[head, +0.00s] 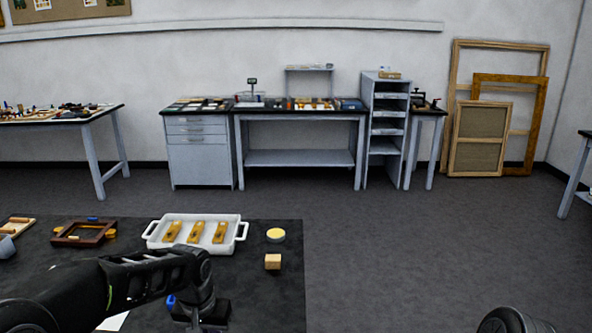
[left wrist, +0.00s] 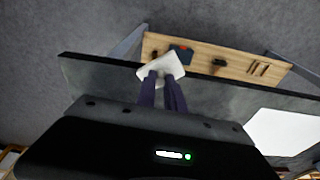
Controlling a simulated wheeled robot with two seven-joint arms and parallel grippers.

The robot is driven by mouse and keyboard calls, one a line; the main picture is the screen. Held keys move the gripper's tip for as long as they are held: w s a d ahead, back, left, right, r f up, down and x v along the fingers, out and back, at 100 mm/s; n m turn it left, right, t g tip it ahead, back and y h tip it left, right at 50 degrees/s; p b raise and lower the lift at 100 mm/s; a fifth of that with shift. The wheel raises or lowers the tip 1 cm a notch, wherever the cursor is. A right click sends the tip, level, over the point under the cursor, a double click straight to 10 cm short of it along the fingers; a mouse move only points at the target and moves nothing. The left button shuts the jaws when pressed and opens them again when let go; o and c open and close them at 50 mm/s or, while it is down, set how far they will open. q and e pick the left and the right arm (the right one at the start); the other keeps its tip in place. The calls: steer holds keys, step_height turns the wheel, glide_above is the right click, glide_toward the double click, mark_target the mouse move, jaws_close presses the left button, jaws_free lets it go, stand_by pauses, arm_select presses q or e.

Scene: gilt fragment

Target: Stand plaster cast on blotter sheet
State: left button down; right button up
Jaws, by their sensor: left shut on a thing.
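In the left wrist view, a small white block-like piece, which looks like the plaster cast (left wrist: 166,65), is pinched between the dark fingertips of my left gripper (left wrist: 162,80). It appears tilted in that view. A flat white sheet, which looks like the blotter sheet (left wrist: 285,133), lies on the dark table at the right of that view, apart from the cast. A corner of a white sheet (head: 113,322) also shows at the bottom of the head view. There, my left arm hides part of the table, and the cast is not visible. My right gripper is not in view.
A wooden board (left wrist: 225,62) with small items shows beyond the table edge.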

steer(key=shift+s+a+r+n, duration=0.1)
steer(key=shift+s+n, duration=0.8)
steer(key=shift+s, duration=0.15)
